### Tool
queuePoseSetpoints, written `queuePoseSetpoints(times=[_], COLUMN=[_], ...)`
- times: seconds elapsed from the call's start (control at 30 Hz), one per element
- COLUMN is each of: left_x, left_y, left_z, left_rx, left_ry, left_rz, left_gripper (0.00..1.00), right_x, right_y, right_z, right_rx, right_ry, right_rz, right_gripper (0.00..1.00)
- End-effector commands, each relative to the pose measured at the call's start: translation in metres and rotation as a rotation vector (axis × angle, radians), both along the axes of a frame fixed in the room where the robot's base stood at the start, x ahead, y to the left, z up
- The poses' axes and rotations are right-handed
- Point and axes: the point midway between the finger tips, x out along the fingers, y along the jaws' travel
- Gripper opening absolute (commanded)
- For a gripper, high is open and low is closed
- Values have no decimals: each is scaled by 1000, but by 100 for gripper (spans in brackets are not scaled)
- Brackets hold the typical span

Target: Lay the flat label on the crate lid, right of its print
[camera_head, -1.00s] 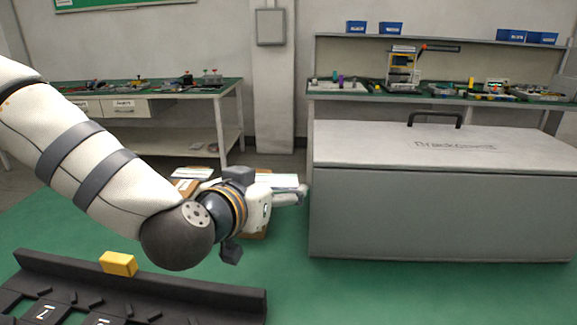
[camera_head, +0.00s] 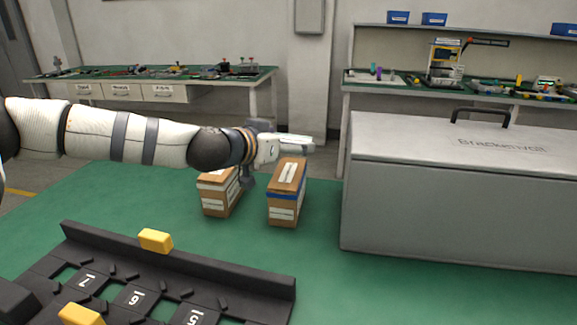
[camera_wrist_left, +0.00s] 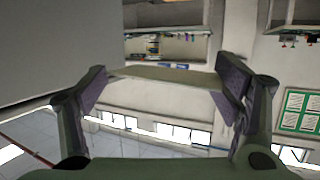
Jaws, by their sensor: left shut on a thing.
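The crate is the big grey box at the right in the head view. Its pale lid (camera_head: 415,133) is shut, with dark print (camera_head: 500,145) on top and a black handle (camera_head: 480,113) behind the print. My left gripper (camera_head: 308,145) is left of the crate, apart from it in the head view. In the left wrist view it is shut on the flat label (camera_wrist_left: 165,75), a thin pale strip seen nearly edge-on between the fingertips. The label is hard to tell from the gripper in the head view. My right gripper is not in view.
A black numbered rack (camera_head: 180,272) with yellow blocks (camera_head: 155,239) is in front. Workbenches (camera_head: 150,82) line the back wall. The lid's visible top is clear apart from its handle.

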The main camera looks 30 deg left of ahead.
Motion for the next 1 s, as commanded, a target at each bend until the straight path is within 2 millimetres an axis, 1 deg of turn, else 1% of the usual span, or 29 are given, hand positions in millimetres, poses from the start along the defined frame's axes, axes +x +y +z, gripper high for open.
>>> queuePoseSetpoints(times=[0.03, 0.1, 0.17, 0.27, 0.33, 0.37, 0.47, 0.5, 0.53, 0.57, 0.7, 0.87, 0.9, 0.93, 1.0], left_x=[9, 20, 26, 32, 37, 40, 39, 39, 39, 39, 39, 39, 39, 39, 39], left_y=[4, 8, 11, 13, 15, 17, 17, 17, 17, 16, 16, 16, 16, 16, 16], left_z=[-27, -46, -54, -56, -62, -66, -85, -88, -88, -86, -82, -88, -86, -86, -86], left_rx=[-2, -3, -2, -1, -1, -1, -1, 0, -1, -1, -1, 0, 0, 0, 0], left_ry=[22, 28, 25, 17, 16, 17, 18, 14, 11, 8, 5, 7, 5, 5, 5], left_rz=[1, 1, 0, -1, 0, 1, 0, 0, 0, 0, -1, -2, -2, -2, -2], left_gripper=[72, 72, 72, 72, 72, 72, 72, 72, 72, 70, 69, 69, 91, 98, 100], right_x=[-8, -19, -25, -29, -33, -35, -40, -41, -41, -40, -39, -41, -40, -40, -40], right_y=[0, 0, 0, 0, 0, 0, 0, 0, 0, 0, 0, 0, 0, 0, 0], right_z=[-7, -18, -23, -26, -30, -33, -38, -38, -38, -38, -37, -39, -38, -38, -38], right_rx=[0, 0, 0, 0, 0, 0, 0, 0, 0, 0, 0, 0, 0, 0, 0], right_ry=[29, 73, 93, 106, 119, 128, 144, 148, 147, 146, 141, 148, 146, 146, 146], right_rz=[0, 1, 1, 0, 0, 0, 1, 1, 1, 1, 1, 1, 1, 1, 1], right_gripper=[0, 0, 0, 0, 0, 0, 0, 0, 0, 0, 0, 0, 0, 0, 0])
